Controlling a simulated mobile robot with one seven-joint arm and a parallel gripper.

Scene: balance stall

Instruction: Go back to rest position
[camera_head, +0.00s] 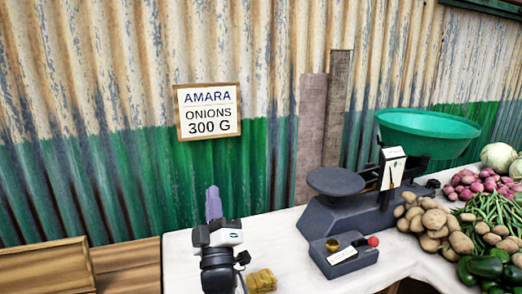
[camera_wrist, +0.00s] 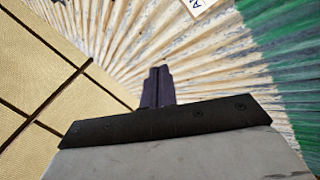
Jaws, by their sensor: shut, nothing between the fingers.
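My gripper (camera_head: 213,195) points upward at the front left of the white table in the head view, with its dark fingers together and nothing between them. The fingers also show closed in the wrist view (camera_wrist: 157,75), in front of the corrugated wall. The gripper stands left of the balance scale (camera_head: 350,208) and apart from it. The scale has a green pan (camera_head: 428,132) on its right and a dark round plate (camera_head: 335,181) on its left; both look empty, though the pan's inside is only partly visible.
A yellowish block (camera_head: 262,281) lies close to the right of my arm. A grey box (camera_head: 340,257) with a brass piece and red knob stands before the scale. Potatoes (camera_head: 428,222) and other vegetables crowd the right. A sign (camera_head: 208,110) reads "AMARA ONIONS 300 G". A wooden crate (camera_head: 45,268) is at left.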

